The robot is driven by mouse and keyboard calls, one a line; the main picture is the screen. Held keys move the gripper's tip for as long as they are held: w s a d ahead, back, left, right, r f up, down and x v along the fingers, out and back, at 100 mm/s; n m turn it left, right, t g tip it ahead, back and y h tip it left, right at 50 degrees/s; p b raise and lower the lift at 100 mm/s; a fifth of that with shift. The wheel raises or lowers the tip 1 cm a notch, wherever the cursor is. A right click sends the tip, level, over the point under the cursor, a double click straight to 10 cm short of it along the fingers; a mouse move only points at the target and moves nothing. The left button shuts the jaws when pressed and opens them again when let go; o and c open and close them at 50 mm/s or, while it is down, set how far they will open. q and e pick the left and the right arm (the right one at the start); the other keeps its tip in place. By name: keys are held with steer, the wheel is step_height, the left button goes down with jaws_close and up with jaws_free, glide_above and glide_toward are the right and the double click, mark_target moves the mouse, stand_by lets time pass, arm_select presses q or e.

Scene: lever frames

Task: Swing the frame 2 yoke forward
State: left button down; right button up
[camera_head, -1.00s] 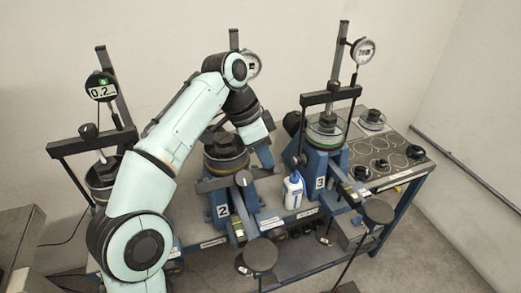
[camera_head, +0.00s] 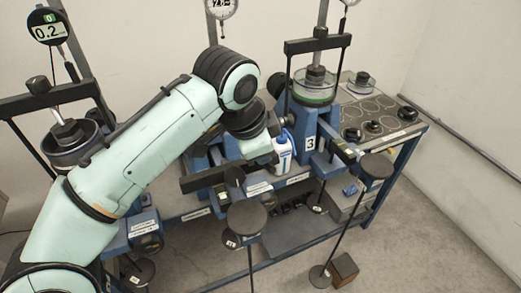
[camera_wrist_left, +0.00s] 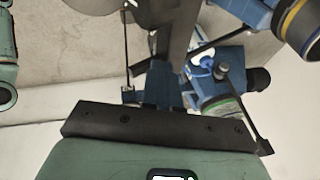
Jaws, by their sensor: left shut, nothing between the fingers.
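Frame 2 (camera_head: 226,148) is the blue middle stand, mostly hidden behind my left arm. Its yoke's dark crossbar (camera_head: 205,179) lies low in front of the stand, tipped forward, unlike the upright yokes on either side. My left gripper (camera_head: 258,148) is shut and empty, just above and right of the crossbar's right end, close to the white bottle. Its fingertips are hard to make out, and I cannot tell whether it touches the yoke. In the left wrist view a dark upright bar (camera_wrist_left: 178,40) stands ahead of the hand. My right gripper is not in view.
Frame 3 (camera_head: 311,118) stands at right with its yoke (camera_head: 318,44) upright. The left stand also has a raised yoke (camera_head: 45,98). A white-and-blue bottle (camera_head: 283,153) stands between frames 2 and 3. A round black plate (camera_head: 247,218) hangs in front of frame 2.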

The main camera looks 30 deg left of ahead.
arm_select(q)
steer(key=p+v, duration=0.5)
steer(key=v, duration=0.8)
steer(key=shift+r, duration=0.25)
